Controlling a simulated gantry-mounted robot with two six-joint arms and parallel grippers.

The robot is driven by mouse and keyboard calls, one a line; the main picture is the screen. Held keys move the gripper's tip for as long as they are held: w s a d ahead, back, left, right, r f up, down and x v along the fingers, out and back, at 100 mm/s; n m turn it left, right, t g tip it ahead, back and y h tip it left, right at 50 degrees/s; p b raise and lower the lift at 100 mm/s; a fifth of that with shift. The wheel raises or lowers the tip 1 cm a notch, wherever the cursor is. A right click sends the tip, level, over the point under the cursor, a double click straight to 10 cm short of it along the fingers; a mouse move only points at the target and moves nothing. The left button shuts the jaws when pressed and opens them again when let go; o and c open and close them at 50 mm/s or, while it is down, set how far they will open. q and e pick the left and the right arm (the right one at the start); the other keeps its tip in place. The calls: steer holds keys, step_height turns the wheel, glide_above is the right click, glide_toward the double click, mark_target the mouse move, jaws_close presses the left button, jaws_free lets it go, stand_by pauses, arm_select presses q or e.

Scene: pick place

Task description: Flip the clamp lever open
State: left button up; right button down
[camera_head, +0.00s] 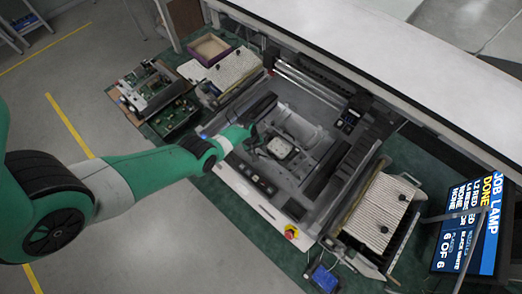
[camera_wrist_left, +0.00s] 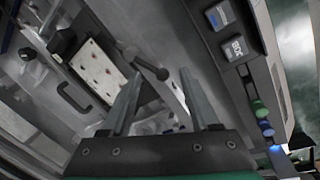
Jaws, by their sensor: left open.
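The clamp lever (camera_wrist_left: 147,64) is a short dark bar with rounded knobs in the left wrist view, beside a pale plate (camera_wrist_left: 97,68) with small red dots. My left gripper (camera_wrist_left: 161,76) is open, its two grey fingers pointing toward the lever, with the lever's near knob showing between the fingertips. I cannot tell whether they touch it. In the head view my left gripper (camera_head: 254,136) is over the grey machine (camera_head: 238,176), just left of the small pale plate (camera_head: 280,147). The lever is too small to make out there. My right gripper is not in view.
A panel with buttons (camera_wrist_left: 230,48) lies right of the fingers in the wrist view. A dark handle (camera_wrist_left: 72,98) is at left. In the head view, ribbed trays (camera_head: 380,212) flank the machine, and a red-yellow knob (camera_head: 291,232) and a screen (camera_head: 470,225) stand at right.

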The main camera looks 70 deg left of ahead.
arm_select(q)
steer(key=shift+r, duration=0.1)
jaws_close()
steer(key=m+b, duration=0.1)
steer(key=w+a+m+b, duration=0.1)
steer(key=m, duration=0.1)
steer(key=m+b, duration=0.1)
steer(key=shift+w+a+f+h+b, duration=0.15)
steer(key=shift+w+f+h+b, duration=0.15)
steer(key=shift+h+b, duration=0.1)
steer(key=shift+r+m, duration=0.25)
steer(key=shift+m, duration=0.45)
jaws_free()
steer(key=shift+w, duration=0.1)
